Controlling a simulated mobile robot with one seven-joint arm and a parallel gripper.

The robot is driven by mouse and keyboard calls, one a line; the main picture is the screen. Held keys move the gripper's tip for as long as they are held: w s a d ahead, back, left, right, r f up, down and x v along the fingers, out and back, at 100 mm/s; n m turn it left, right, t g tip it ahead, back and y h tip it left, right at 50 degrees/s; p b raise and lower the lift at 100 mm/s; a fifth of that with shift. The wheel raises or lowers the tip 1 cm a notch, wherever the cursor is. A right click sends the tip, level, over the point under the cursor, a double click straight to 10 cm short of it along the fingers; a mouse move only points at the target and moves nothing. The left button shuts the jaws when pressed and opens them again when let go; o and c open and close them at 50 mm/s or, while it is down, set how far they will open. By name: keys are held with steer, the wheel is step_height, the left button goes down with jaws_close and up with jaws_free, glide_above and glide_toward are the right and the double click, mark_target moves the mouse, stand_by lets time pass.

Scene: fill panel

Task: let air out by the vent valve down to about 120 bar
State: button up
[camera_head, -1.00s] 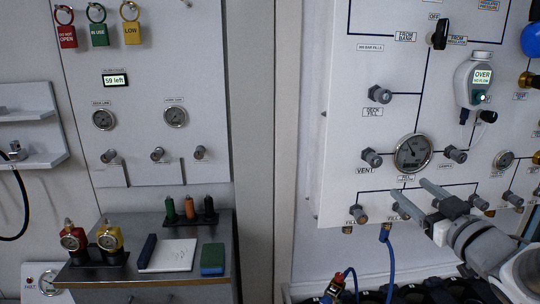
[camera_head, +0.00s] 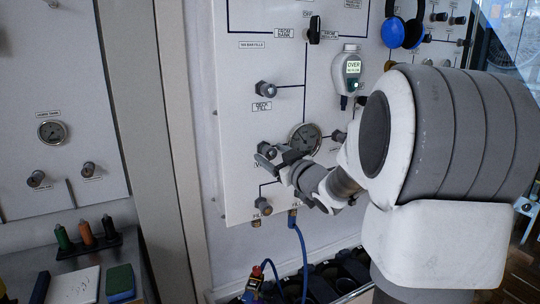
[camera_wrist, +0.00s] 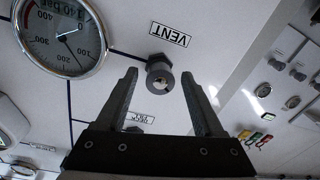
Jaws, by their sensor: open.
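The vent valve is a grey knob (camera_wrist: 159,78) with a VENT label (camera_wrist: 170,34) beside it in the wrist view, which shows the panel upside down. My gripper (camera_wrist: 160,74) is open, its fingertips on either side of the knob in that view; I cannot tell whether they reach around it or touch it. In the head view my gripper (camera_head: 266,157) is at the vent knob (camera_head: 268,148) and partly covers it. The round pressure gauge (camera_wrist: 65,32) is left of the knob in the wrist view and right of it in the head view (camera_head: 305,137); its exact reading is unclear.
The deck fill knob (camera_head: 266,89) is above the vent knob, a fill knob (camera_head: 264,205) below it. A blue hose (camera_head: 302,255) hangs from the panel's lower edge. A grey-white device reading OVER (camera_head: 351,70) hangs to the upper right. A steel bench (camera_head: 125,255) stands at lower left.

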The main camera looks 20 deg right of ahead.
jaws_close()
stand_by(0.3)
steer(key=shift+f+n+b, duration=0.1)
steer(key=shift+n+b, duration=0.6)
steer(key=shift+b, duration=0.2)
steer(key=shift+n, duration=0.3)
